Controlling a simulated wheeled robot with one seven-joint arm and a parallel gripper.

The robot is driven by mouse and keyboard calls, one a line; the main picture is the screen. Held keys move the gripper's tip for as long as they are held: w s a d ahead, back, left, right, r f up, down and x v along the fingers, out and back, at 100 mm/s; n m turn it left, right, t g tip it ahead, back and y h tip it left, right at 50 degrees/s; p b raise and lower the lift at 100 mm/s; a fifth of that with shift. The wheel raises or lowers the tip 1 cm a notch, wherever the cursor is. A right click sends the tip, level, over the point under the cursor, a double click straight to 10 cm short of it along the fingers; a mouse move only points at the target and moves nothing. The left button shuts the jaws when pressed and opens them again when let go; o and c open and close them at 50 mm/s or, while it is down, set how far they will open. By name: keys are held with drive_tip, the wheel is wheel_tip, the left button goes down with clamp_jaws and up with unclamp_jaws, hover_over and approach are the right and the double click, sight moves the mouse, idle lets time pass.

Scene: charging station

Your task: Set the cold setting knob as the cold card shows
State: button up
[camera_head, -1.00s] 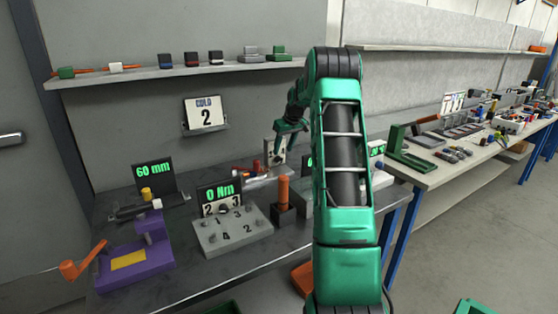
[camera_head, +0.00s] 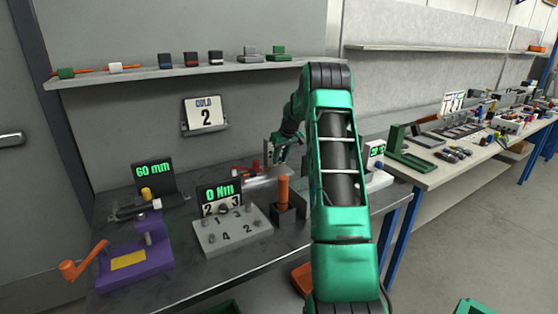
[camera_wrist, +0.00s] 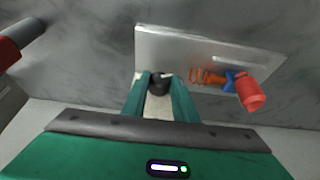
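The cold card (camera_head: 206,114) hangs on the wall and reads "COLD" over a large "2". My gripper (camera_head: 278,146) is low over the back of the bench in the head view, beside a small pale upright plate (camera_head: 268,153). In the wrist view my gripper (camera_wrist: 161,80) has its two green fingers on either side of a dark round knob (camera_wrist: 160,84). A cream surface shows between the fingers below the knob. I cannot tell whether the fingers press on the knob. No number or pointer on it is readable.
A silvery plate (camera_wrist: 205,48) with an orange spring (camera_wrist: 208,77) and a red cap (camera_wrist: 250,93) lies close to the fingers. An orange post (camera_head: 283,190), a numbered grey block (camera_head: 228,240) and a purple crank fixture (camera_head: 135,264) stand nearer on the bench.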

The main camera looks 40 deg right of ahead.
drive_tip(key=shift+d, duration=0.1)
drive_tip(key=y, duration=0.2)
drive_tip(key=d+t+y, duration=0.1)
drive_tip(key=y, duration=0.1)
drive_tip(key=shift+s+f+m, duration=0.15)
drive_tip(key=shift+m, duration=0.25)
drive_tip(key=y, duration=0.1)
drive_tip(key=t+y, duration=0.1)
drive_tip(key=y, duration=0.1)
drive_tip(key=m+y, duration=0.1)
drive_tip(key=shift+d+f+t, duration=0.2)
drive_tip(key=shift+d+t, duration=0.1)
drive_tip(key=shift+t, duration=0.1)
drive_tip(key=shift+s+d+f+m+t+y, duration=0.1)
drive_tip(key=shift+m+t+y, duration=0.1)
drive_tip(key=shift+y, duration=0.4)
drive_tip(key=shift+d+f+m+t+y, duration=0.1)
drive_tip(key=shift+t+y, duration=0.1)
drive_tip(key=shift+y, duration=0.4)
drive_tip(key=o, duration=1.1)
drive_tip(key=shift+c, duration=0.2)
drive_tip(key=shift+a, duration=0.1)
